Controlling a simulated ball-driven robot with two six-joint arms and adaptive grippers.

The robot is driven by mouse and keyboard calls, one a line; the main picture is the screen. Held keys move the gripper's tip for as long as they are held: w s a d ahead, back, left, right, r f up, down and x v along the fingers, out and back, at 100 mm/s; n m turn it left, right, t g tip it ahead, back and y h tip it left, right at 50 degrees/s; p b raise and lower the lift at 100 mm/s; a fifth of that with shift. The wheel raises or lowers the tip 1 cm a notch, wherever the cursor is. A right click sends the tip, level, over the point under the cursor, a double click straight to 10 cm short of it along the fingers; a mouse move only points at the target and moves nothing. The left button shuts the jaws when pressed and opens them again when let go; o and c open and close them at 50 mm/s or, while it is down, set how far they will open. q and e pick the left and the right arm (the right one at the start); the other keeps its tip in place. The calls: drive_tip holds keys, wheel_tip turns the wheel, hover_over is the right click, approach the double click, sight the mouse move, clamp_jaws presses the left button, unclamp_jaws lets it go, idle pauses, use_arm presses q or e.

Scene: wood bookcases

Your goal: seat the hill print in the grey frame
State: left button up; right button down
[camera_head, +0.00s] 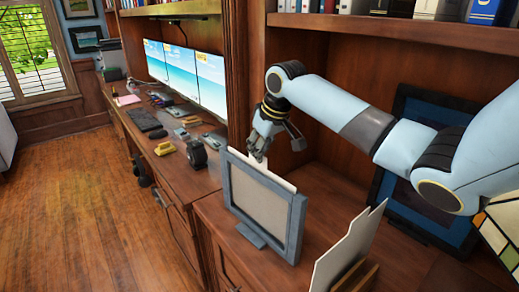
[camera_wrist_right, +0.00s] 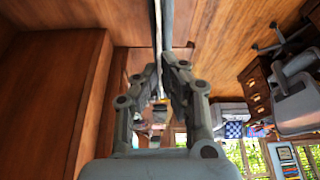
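The grey frame (camera_head: 233,190) stands upright on a foot on the wooden counter, with a plain beige panel filling its opening. A thin pale card, apparently the hill print (camera_head: 236,155), stands up a little above the frame's top edge; its picture is not visible. My right gripper (camera_head: 259,152) is at the card's top edge, just above the frame. In the right wrist view, its fingertips (camera_wrist_right: 164,72) are close together on either side of the thin, edge-on card (camera_wrist_right: 157,28). How deep the card sits is hidden. My left gripper is not in view.
Another pale card (camera_head: 345,245) with a stepped top stands in a wooden holder (camera_head: 356,277) at front right. A dark blue frame (camera_head: 378,190) leans behind my right arm. A tape dispenser (camera_head: 196,154) and monitors (camera_head: 183,70) are left. A book shelf (camera_head: 400,28) hangs above.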

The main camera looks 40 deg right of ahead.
drive_tip(key=shift+f+b, duration=0.35)
drive_tip(key=shift+f, duration=0.5)
drive_tip(key=c, duration=2)
unclamp_jaws()
drive_tip(key=shift+f, duration=0.1)
drive_tip(key=o, duration=0.6)
drive_tip(key=v, duration=1.2)
